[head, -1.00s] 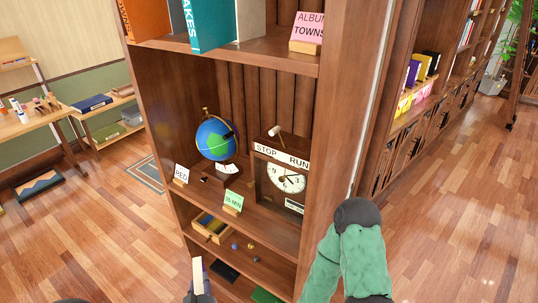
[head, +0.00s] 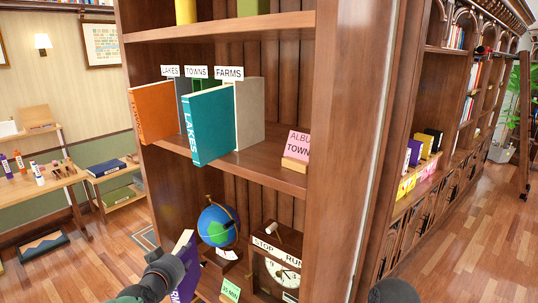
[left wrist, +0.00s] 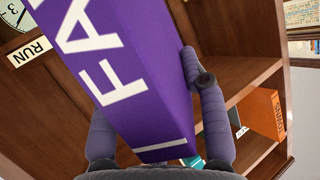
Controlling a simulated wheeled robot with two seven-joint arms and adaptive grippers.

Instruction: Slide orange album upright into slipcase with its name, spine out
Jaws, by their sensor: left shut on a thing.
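The orange album (head: 153,112) stands upright at the left end of the upper shelf; it also shows in the left wrist view (left wrist: 262,112), its spine lettering too small to read. A teal album marked LAKES (head: 208,125) juts out to its right. Signs LAKES (head: 170,71), TOWNS (head: 196,71) and FARMS (head: 229,73) stand above the slipcases; a pale case (head: 250,112) shows under FARMS. Whether the albums sit inside cases is unclear. My left gripper (head: 168,268) is shut on a purple album (left wrist: 125,75) lettered "FA", below that shelf.
A pink card reading ALBUM TOWNS (head: 298,146) stands at the upper shelf's right. The globe (head: 217,226), the STOP/RUN clock (head: 276,270) and a green card (head: 230,291) are on the shelf below. The bookcase's side panel (head: 340,150) bounds the right.

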